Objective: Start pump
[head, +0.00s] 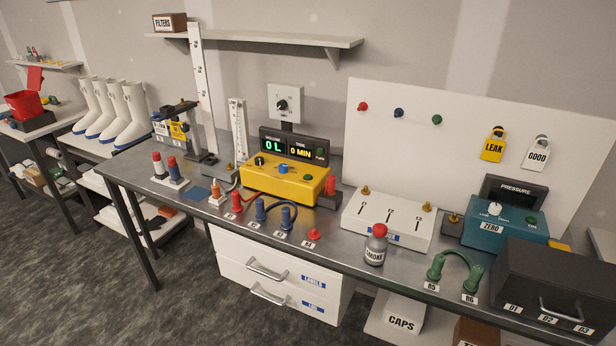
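A yellow box (285,180) stands on the steel bench, likely the pump unit. A grey tube and a red tube run from the box's left side. Neither of my grippers shows in the head view.
In front of the box stand red and blue connectors (287,217) on labelled spots. White drawers (275,277) hang below the bench.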

